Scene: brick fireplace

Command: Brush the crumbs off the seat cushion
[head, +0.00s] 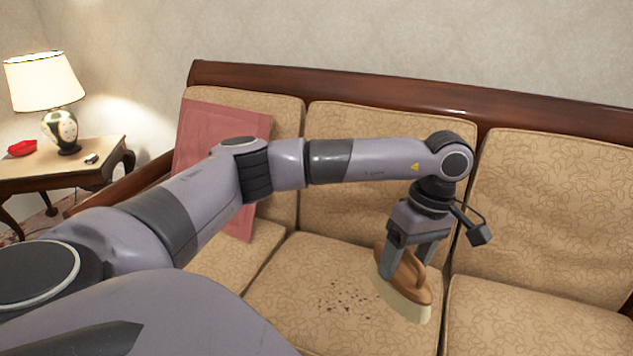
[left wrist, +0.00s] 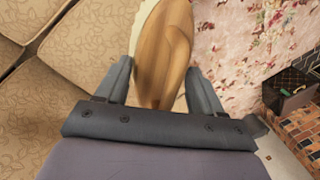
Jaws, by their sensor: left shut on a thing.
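Dark crumbs (head: 347,297) lie scattered on the middle seat cushion (head: 280,290) of a tan patterned sofa. My left gripper (head: 405,272) is shut on a wooden brush (head: 412,287) with pale bristles. The brush is tilted, just right of the crumbs, near the right side of the middle cushion. I cannot tell whether its bristles touch the cushion. In the left wrist view the brush (left wrist: 165,55) sits between the two fingers. The crumbs do not show there. My right gripper is not in view.
A red cushion (head: 205,135) leans on the sofa's left backrest. A side table (head: 60,168) with a lamp (head: 60,125) and a red dish (head: 22,148) stands at the left. The left wrist view shows a floral rug (left wrist: 245,40) and a dark box (left wrist: 290,92).

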